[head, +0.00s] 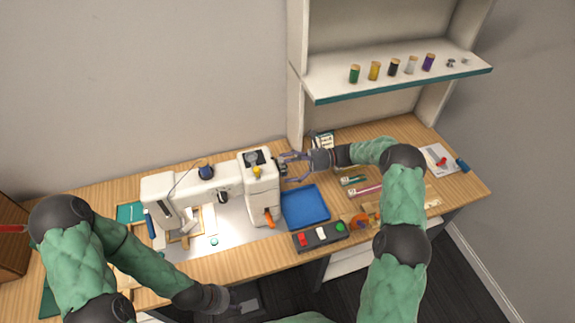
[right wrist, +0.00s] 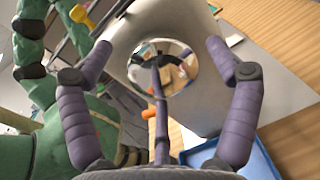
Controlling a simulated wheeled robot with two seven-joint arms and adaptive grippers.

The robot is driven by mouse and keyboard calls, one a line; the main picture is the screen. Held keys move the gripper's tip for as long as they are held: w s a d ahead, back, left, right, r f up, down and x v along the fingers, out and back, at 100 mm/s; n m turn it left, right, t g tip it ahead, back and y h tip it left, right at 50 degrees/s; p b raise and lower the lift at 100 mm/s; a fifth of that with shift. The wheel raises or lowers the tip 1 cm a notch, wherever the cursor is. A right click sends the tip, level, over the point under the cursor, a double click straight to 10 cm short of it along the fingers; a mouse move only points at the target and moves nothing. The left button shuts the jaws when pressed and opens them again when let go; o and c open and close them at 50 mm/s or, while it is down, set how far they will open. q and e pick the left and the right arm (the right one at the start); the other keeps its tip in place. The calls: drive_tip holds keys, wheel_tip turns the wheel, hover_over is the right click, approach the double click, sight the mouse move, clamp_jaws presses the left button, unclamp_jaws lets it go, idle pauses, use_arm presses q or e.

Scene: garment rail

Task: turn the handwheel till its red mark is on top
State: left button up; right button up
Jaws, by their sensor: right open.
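The white sewing machine (head: 262,190) stands on the wooden table. Its handwheel (right wrist: 162,82) shows in the right wrist view as a shiny, mirror-like disc on the machine's end face; no red mark can be made out clearly on it. In the head view my right gripper (head: 285,168) is at the machine's right end and hides most of the wheel. In the right wrist view its purple fingers (right wrist: 160,47) are spread on either side of the wheel, with nothing held; contact cannot be told. My left gripper (head: 248,304) is low at the table's front, far from the wheel.
A blue tray (head: 305,207) lies right of the machine, and a dark box with coloured buttons (head: 320,236) sits in front of it. An orange lever (head: 268,217) is on the machine's front. A shelf with several thread spools (head: 394,67) is above.

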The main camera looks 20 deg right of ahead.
drive_tip(key=c, duration=1.1)
drive_tip(key=shift+c, duration=0.2)
